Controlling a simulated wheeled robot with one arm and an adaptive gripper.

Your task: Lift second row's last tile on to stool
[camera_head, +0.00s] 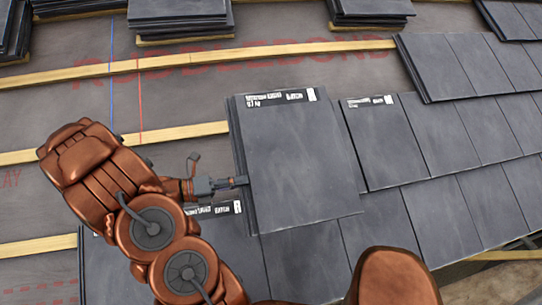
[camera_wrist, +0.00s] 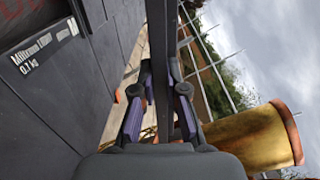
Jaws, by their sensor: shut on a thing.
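A dark grey slate tile (camera_head: 300,150) with a white printed label along its top edge shows in the middle of the head view. It overlaps the laid tiles at its right and below, and layered edges show along its left side. My gripper (camera_head: 240,182) is at its left edge, shut on it. In the wrist view the held tile (camera_wrist: 163,45) appears edge-on as a dark strip between the two fingers (camera_wrist: 160,100). Whether it touches the tiles beneath is not clear. No stool can be made out in either view.
Laid tiles (camera_head: 435,135) cover the right side and run below the held tile. Tile stacks (camera_head: 180,18) and (camera_head: 370,10) stand along the top, with another stack (camera_head: 14,30) at the top left. Wooden battens (camera_head: 190,62) cross the bare grey underlay (camera_head: 70,110) at left.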

